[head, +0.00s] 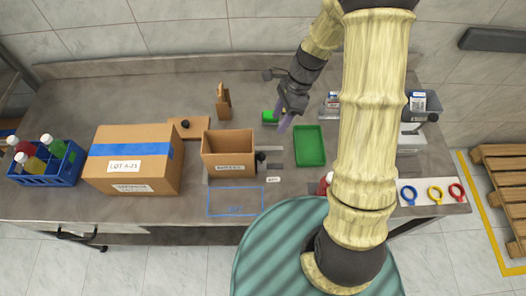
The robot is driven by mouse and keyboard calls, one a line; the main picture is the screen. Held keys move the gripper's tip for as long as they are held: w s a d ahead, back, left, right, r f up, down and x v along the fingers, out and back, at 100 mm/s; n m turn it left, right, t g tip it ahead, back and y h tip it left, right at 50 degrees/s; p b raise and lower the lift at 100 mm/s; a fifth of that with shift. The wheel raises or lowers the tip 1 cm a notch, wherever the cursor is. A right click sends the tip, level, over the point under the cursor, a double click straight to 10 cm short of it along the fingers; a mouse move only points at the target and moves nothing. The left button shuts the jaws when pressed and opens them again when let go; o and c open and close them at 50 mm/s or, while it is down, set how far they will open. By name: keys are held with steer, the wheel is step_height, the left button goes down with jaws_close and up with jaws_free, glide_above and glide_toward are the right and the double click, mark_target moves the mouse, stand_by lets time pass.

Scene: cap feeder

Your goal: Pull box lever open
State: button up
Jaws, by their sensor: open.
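An open-topped brown box (228,165) with a white label stands mid-table on a grey base. A small black knob (260,157), which looks like the box's lever, sticks out at its right side. My gripper (284,125) hangs from the arm above the back middle of the table, to the right of and behind the box.
A closed carton (130,180) with blue tape and a blue bottle crate (68,165) stand at left. A wooden board with a black knob (185,124) is behind the box. Coloured rings (434,193) lie at right. A blue-outlined area (235,201) in front is clear.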

steer(key=p+x, duration=0.2)
steer(key=x, duration=1.3)
steer(key=shift+f+p, duration=0.2)
steer(key=shift+p, duration=0.1)
jaws_close()
